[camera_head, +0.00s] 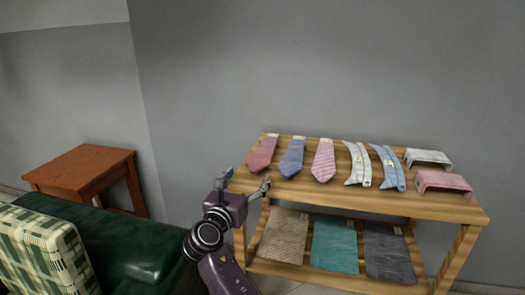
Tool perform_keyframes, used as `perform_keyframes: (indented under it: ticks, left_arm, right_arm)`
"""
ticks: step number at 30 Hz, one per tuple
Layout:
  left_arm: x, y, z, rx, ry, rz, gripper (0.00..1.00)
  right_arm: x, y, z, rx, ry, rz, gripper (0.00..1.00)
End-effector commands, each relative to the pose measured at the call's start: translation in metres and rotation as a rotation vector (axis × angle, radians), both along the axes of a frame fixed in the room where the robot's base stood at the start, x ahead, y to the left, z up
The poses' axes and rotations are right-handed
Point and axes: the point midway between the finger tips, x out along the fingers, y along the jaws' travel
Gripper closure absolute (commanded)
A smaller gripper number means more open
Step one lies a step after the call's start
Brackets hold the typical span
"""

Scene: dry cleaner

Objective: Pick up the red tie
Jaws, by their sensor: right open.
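The red tie (263,154) lies flat at the left end of the top board of a wooden rack (430,206). A blue tie (292,158) and a pink tie (323,160) lie to its right. My right gripper (244,183) is open and empty, with its two fingers spread. In the picture it is just below and left of the red tie, near the rack's front left corner. It does not appear to touch the tie. My left gripper is not in view.
Right of the ties lie a white collar piece (358,164), a blue collar piece (387,168) and two cuffs, one white (428,158) and one pink (443,182). Folded cloths lie on the lower shelf. A green sofa (115,245) and a brown side table (85,167) stand at left.

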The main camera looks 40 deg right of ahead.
Motion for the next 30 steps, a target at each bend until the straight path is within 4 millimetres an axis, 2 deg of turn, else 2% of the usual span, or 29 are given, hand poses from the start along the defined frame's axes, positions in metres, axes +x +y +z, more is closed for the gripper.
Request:
perform_keyframes:
  ticks: [15, 24, 30]
  left_arm:
    - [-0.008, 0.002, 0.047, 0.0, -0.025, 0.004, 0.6]
    - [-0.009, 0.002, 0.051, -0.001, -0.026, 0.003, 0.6]
    - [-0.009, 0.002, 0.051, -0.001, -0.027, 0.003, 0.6]
  right_arm:
    - [0.031, -0.048, 0.003, -0.001, -0.001, 0.0, 0.27]
    - [0.034, -0.05, 0.004, 0.0, 0.0, 0.001, 0.27]
    - [0.033, -0.05, 0.004, 0.0, 0.0, 0.001, 0.47]
